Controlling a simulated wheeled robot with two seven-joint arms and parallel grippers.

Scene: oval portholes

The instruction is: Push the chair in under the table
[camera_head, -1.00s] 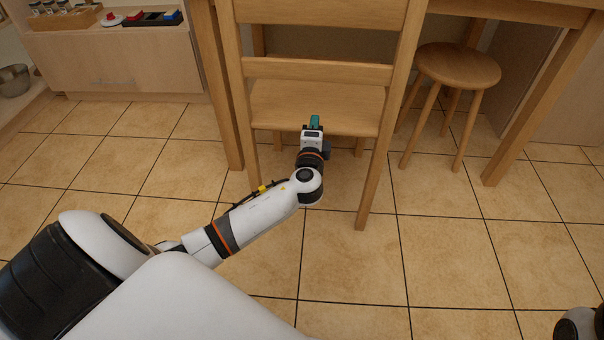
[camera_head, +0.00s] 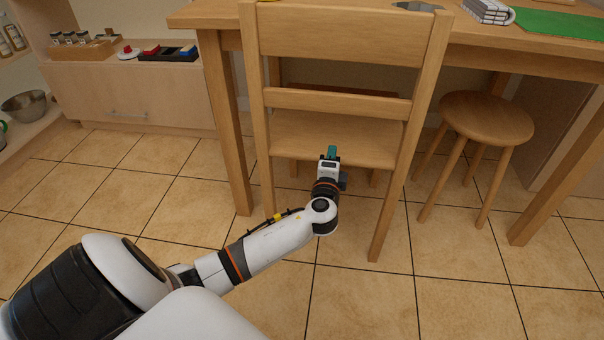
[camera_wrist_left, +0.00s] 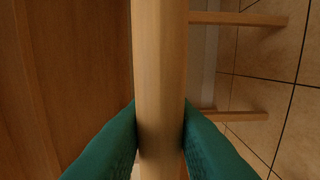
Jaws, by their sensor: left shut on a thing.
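The wooden chair (camera_head: 335,128) stands with its slatted back toward me. Its seat reaches in between the table legs, and its back stands upright in front of the table's near edge. The wooden table (camera_head: 535,58) is behind it, partly hidden by the chair back. My left gripper (camera_head: 332,153) is at the rear edge of the chair seat, below the lower back slat. In the left wrist view its teal fingers (camera_wrist_left: 160,145) are shut on a wooden bar of the chair (camera_wrist_left: 160,70). My right gripper is out of view.
A round stool (camera_head: 487,118) stands right of the chair, close to it under the table. A table leg (camera_head: 228,135) is just left of the chair. A low cabinet (camera_head: 130,95) stands at the left. Tiled floor in front is clear.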

